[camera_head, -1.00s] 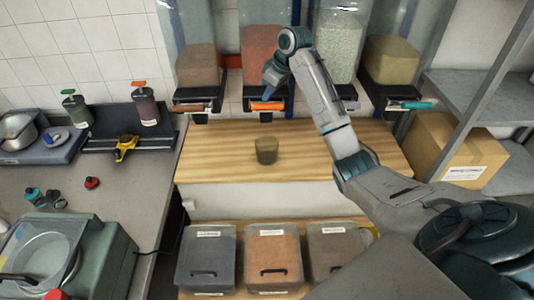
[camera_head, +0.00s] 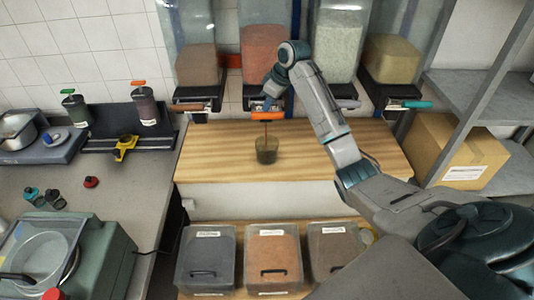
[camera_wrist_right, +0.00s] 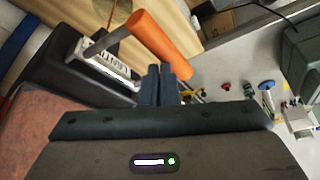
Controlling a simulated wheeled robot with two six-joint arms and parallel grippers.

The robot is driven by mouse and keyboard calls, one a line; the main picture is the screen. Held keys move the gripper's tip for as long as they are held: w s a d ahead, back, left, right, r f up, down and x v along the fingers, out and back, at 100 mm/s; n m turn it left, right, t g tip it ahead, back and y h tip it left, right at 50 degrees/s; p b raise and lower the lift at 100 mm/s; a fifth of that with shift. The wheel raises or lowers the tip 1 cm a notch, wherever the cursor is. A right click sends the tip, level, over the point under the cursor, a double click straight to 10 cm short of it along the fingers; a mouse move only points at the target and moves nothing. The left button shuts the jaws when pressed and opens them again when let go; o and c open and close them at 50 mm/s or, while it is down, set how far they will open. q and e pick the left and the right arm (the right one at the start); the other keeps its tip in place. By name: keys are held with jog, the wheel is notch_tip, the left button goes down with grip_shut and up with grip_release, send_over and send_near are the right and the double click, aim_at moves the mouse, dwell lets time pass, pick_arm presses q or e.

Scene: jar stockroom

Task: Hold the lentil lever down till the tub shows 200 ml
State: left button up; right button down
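The orange lever (camera_head: 268,116) of the dispenser with orange-red lentils (camera_head: 263,48) is tipped down. My right gripper (camera_head: 270,103) is shut with its fingertips on or just above that lever. In the right wrist view the closed fingers (camera_wrist_right: 166,80) overlap the edge of the orange lever handle (camera_wrist_right: 160,45). A thin red-orange stream falls from the outlet into the small translucent tub (camera_head: 266,157) on the wooden counter. The tub's fill level and markings are too small to read. My left gripper is out of view.
Other dispensers with a brown lever (camera_head: 191,107), a mauve lever (camera_head: 346,104) and a teal lever (camera_head: 416,104) stand alongside. Lidded bins (camera_head: 272,238) stand in front of the wooden counter (camera_head: 215,160). A cardboard box (camera_head: 450,150) sits at the right. The counter around the tub is clear.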

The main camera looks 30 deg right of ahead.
jog(key=shift+f, duration=1.45)
dwell(1.2)
jog(key=shift+r+p, duration=0.85)
jog(key=shift+r, duration=0.05)
jog(key=shift+w+r, duration=0.1)
jog(key=shift+r, duration=0.4)
dwell(4.0)
